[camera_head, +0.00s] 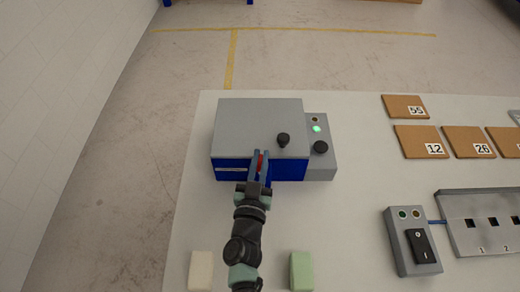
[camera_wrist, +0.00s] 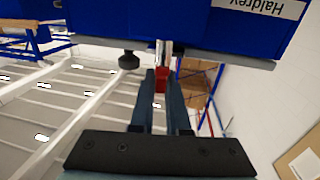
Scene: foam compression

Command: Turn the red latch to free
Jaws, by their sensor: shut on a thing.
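The red latch (camera_head: 261,162) is on the front of a blue box with a grey lid (camera_head: 257,115), near the lid's front edge. It also shows in the wrist view (camera_wrist: 160,80), between my fingertips. My gripper (camera_head: 260,165) is at the box front, its two blue-grey fingers shut on the latch. In the wrist view my gripper (camera_wrist: 160,98) reaches up to the latch below the blue housing (camera_wrist: 150,20). The fingers hide part of the latch, and its exact turn angle is hard to tell.
A grey panel (camera_head: 328,172) with a lit green lamp and black knob adjoins the box. A black knob (camera_head: 283,139) stands on the lid. A white block (camera_head: 201,270) and green block (camera_head: 301,270) lie in front. Numbered brown tiles (camera_head: 421,142) and a switch box (camera_head: 412,243) are to the right.

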